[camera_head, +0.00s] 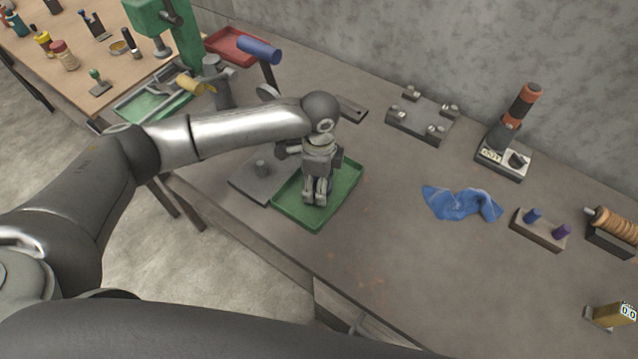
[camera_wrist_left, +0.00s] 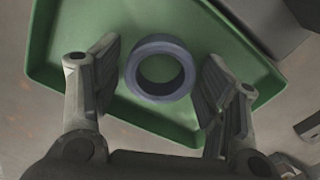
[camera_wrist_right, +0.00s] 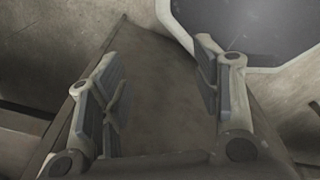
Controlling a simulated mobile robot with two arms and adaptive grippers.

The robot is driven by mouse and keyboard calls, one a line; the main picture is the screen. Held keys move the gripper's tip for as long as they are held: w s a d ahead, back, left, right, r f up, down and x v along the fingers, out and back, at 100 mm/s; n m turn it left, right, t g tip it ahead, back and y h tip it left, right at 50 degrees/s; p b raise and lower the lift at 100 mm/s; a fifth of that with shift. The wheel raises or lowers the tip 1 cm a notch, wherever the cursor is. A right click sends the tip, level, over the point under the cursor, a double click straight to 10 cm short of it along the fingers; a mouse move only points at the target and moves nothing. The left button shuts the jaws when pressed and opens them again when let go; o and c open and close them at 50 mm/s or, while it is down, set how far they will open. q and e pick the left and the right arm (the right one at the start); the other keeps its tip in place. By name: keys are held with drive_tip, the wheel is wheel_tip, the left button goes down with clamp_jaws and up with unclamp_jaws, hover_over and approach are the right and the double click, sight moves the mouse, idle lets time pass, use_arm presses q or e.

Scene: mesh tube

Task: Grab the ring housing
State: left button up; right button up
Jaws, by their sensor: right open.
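The ring housing (camera_wrist_left: 160,69) is a blue-grey ring with a round hole, lying in the green tray (camera_wrist_left: 60,50). In the left wrist view it sits between the two fingers of my left gripper (camera_wrist_left: 160,92), with a gap visible on the right side and a narrow one on the left. My left gripper is open. In the head view my left gripper (camera_head: 316,192) points down over the green tray (camera_head: 300,218) and hides most of the ring. My right gripper (camera_wrist_right: 165,95) is open and empty in the right wrist view; it is not seen in the head view.
A grey plate with a peg (camera_head: 248,180) lies left of the tray. A blue cloth (camera_head: 460,203), a block with blue and purple pegs (camera_head: 541,230) and a grey fixture plate (camera_head: 422,120) are to the right. The table's middle front is clear.

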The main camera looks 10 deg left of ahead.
use_arm(q)
drive_tip(key=c, duration=0.9)
drive_tip(key=shift+r, duration=0.1)
drive_tip(key=shift+c, duration=0.6)
drive_tip(key=shift+r, duration=0.1)
